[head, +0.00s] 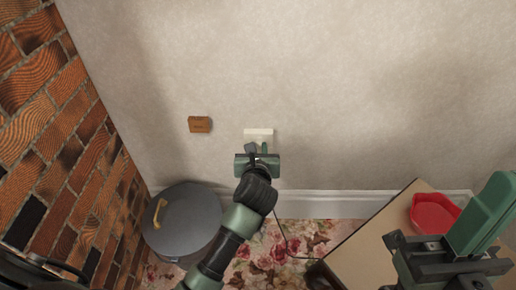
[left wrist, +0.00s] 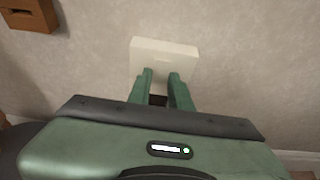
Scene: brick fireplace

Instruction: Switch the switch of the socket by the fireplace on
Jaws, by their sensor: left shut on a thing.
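The white socket (head: 259,134) is on the pale wall, right of the brick fireplace (head: 62,150). It also shows in the left wrist view (left wrist: 165,56) as a cream box. My left gripper (head: 258,149) is at its lower front, with both green fingers (left wrist: 160,84) pointing up at it. They are shut on a small dark thing (left wrist: 158,100) that shows between them; I cannot tell clearly what it is. The switch itself is not clearly visible. My right gripper (head: 455,250) shows at the lower right, away from the socket; its jaw state is unclear.
A small brown wall box (head: 200,124) is left of the socket. A grey lidded pot (head: 185,222) stands below it. A table (head: 385,235) with a red tray (head: 432,213) is at the right. A thin dark cord (head: 284,240) runs over the floral floor (head: 262,262).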

